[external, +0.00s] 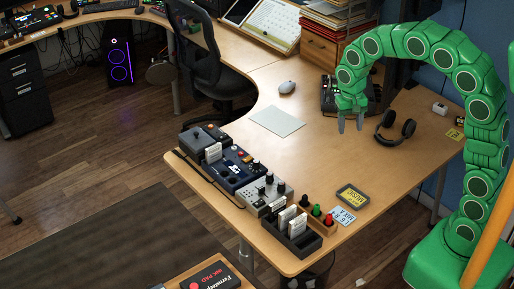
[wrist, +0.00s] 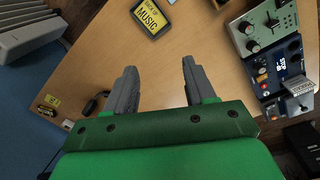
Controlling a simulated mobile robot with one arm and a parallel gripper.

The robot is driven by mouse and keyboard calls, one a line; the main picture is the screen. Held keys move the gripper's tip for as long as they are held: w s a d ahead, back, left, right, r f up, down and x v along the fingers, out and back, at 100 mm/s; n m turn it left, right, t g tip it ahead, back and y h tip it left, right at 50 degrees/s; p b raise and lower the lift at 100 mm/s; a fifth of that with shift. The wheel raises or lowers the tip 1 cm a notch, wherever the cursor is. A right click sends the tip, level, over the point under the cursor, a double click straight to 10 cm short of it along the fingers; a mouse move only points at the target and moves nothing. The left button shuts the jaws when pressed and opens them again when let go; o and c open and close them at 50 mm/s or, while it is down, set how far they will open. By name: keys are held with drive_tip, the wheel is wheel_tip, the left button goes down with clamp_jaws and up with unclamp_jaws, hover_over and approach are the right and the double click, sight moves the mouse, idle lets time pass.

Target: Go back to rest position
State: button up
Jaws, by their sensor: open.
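My green arm curves in from the right in the external view. My gripper (external: 350,122) has grey fingers that point down above the wooden desk (external: 300,160). It is beside the black headphones (external: 395,131), which lie to its right. In the wrist view my gripper (wrist: 156,80) has its two fingers spread apart. Only bare desk shows between them, and nothing is held.
Audio gear (external: 235,168) lines the desk's front left edge, with a black card holder (external: 291,236) at its end. A dark device (external: 330,98) sits behind my gripper. The desk's middle is mostly clear around a paper sheet (external: 277,121).

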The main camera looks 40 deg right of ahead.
drive_tip(key=s+d+r+n, duration=0.1)
drive_tip(key=s+d+n, duration=0.1)
drive_tip(key=s, duration=0.9)
drive_tip(key=s+d+r+n, duration=0.1)
drive_tip(key=s+d, duration=0.1)
drive_tip(key=s, duration=0.9)
drive_tip(key=s+d+r+n+g, duration=0.1)
drive_tip(key=s+d+n, duration=0.1)
drive_tip(key=s, duration=0.9)
drive_tip(key=shift+d+n+y, duration=0.3)
drive_tip(key=shift+d, duration=0.1)
